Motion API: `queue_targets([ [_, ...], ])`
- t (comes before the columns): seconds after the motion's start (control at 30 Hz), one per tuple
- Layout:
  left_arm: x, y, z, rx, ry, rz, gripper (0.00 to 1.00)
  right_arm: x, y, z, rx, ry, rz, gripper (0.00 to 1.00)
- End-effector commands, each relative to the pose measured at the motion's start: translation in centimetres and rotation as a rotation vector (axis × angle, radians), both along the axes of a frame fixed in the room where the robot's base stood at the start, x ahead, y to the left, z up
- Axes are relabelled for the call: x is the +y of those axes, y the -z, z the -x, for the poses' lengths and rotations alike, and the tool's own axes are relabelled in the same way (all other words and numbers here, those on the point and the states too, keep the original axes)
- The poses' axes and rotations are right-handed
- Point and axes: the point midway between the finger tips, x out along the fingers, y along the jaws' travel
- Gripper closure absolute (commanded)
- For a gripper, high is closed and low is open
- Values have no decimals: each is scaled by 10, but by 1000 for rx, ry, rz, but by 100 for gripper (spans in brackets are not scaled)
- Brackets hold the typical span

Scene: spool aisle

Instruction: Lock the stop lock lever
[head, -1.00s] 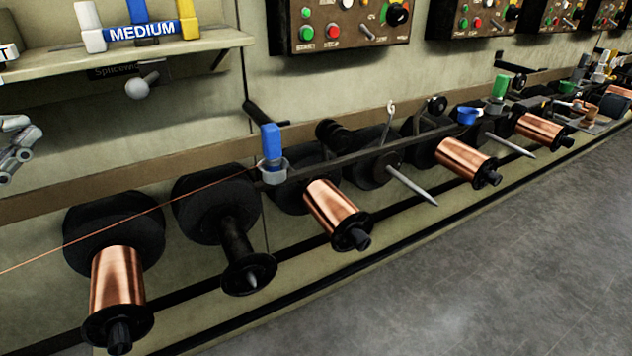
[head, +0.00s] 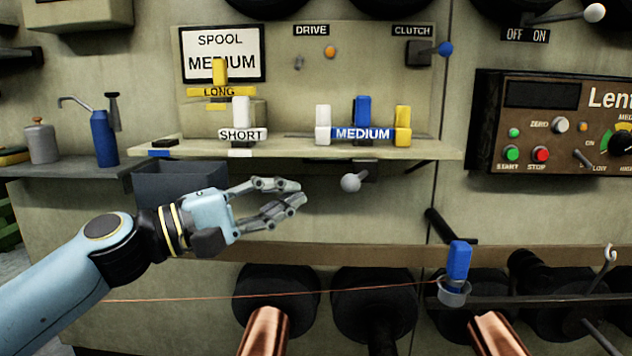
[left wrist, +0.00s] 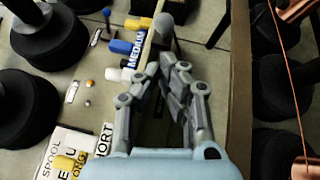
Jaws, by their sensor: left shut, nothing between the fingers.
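A lever with a grey ball knob (head: 351,182) hangs under the front of the shelf, below the blue MEDIUM stop block (head: 363,134). I take it for the stop lock lever; no label on it is readable from here. The ball also shows at the top of the left wrist view (left wrist: 163,27), just beyond my fingertips. My left gripper (head: 302,193) is left of the knob, at about its height in the picture, with a gap between. Its fingers are shut and empty, pointing right towards the knob. My right gripper is not in view.
The shelf (head: 290,149) carries yellow LONG and white SHORT blocks (head: 240,134). A dark bin (head: 180,182) is behind my left wrist. A copper wire (head: 200,298) and spools (head: 265,330) lie below. A control panel (head: 555,125) is at right.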

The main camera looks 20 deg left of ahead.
Motion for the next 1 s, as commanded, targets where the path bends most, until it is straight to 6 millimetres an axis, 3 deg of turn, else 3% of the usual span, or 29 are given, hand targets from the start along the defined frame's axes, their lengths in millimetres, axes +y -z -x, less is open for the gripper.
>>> queue_targets([
  [0.1, -15, -6, -17, -4, -1, 5, 100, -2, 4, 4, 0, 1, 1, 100],
  [0.33, -31, -7, -35, 0, -1, 1, 100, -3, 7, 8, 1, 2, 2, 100],
  [0.9, -34, -8, -37, 0, -11, -1, 100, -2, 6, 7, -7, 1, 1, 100],
  [1.0, -35, -9, -36, 0, -31, 1, 100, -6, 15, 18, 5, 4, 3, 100],
])
